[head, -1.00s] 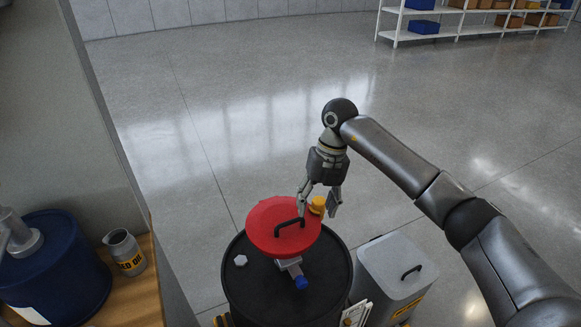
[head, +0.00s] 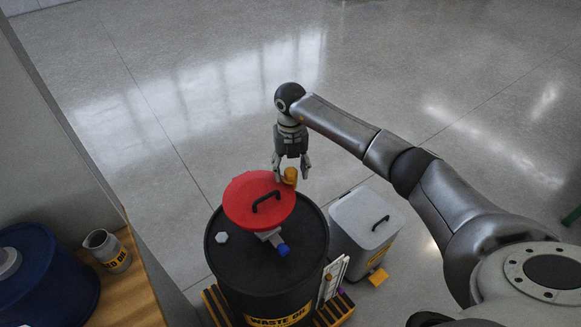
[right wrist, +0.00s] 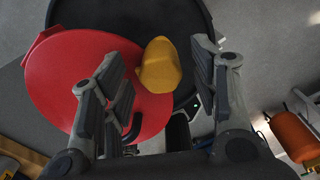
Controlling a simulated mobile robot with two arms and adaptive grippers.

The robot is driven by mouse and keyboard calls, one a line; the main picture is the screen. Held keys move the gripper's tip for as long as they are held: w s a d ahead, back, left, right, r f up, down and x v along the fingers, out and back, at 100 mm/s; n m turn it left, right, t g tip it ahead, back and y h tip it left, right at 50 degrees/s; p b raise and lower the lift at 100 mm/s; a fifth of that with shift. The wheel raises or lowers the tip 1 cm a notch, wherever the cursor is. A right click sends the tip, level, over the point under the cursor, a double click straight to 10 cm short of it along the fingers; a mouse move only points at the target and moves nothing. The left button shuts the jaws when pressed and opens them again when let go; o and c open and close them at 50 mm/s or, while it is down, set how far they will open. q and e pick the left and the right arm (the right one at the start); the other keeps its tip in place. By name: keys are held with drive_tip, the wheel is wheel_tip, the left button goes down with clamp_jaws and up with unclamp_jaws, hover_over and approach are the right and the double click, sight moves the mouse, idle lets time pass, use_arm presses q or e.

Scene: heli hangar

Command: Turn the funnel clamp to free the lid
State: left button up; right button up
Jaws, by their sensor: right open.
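The red funnel lid (head: 245,203) with a black handle (head: 265,201) lies on top of the black waste oil drum (head: 313,232). The yellow clamp knob (head: 290,176) sits at the lid's right edge. My right gripper (head: 291,177) is above the drum, pointing down, its fingers open around the knob. In the right wrist view the yellow knob (right wrist: 160,65) lies between the spread fingers, with gaps on both sides; the red lid (right wrist: 70,80) is partly behind the left finger. A grey bracket with a blue end (head: 283,249) projects from the lid's front. My left gripper is not in view.
A grey bin (head: 354,225) with a black handle stands right of the drum. A wooden bench with a metal oil jug (head: 110,252) and a blue drum (head: 45,280) is at the left. Open floor lies behind.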

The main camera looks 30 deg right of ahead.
drive_tip(key=shift+f, duration=0.3)
drive_tip(key=c, duration=1)
drive_tip(key=shift+c, duration=0.2)
